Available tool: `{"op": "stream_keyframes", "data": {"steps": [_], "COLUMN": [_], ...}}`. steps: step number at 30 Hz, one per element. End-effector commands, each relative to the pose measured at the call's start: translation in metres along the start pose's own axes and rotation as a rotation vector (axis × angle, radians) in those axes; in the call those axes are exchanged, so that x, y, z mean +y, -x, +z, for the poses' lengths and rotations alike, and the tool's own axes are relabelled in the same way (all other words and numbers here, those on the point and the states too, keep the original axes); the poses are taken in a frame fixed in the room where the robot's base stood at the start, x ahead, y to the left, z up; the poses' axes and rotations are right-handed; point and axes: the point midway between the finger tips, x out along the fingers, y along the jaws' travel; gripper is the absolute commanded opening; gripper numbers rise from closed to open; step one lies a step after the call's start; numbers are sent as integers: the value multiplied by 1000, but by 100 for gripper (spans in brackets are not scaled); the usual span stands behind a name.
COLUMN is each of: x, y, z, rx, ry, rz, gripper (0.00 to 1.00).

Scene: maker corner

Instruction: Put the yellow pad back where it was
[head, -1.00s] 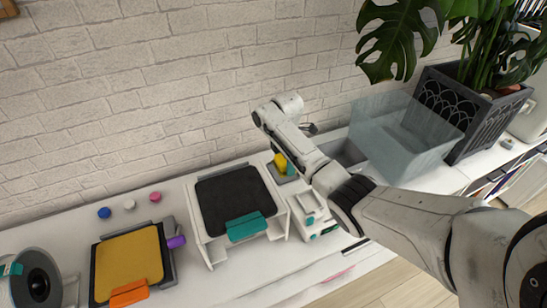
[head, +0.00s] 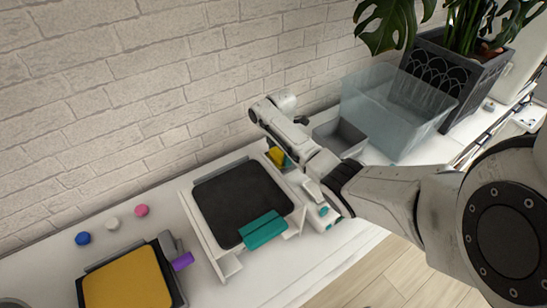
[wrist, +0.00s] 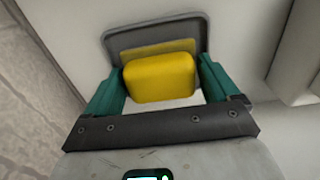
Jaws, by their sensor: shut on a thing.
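The yellow pad (wrist: 160,78) is a rounded block between the two teal fingers of my gripper (wrist: 160,86) in the wrist view. The gripper is shut on it. A grey shallow tray (wrist: 118,37) with a duller yellow patch lies just beyond the pad. I cannot tell whether the pad touches it. My gripper (head: 281,159) is mostly hidden there too.
A white stand with a black plate (head: 240,203) and teal clip is close left of my gripper. A grey bin (head: 341,137) and a clear box (head: 398,112) stand to the right. Blue (head: 83,238), white and pink knobs and a yellow plate (head: 128,281) are at left.

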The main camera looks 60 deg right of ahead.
Motion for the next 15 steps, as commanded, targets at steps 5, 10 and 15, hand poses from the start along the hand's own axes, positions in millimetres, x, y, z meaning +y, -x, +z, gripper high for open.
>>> {"op": "stream_keyframes", "data": {"steps": [5,10,15], "x": [-1,-1,-1], "y": [-3,-4,-6], "z": [4,3,3], "rx": [0,0,-1], "ry": [0,0,0], "rz": [2,1,1], "gripper": [60,60,96]}}
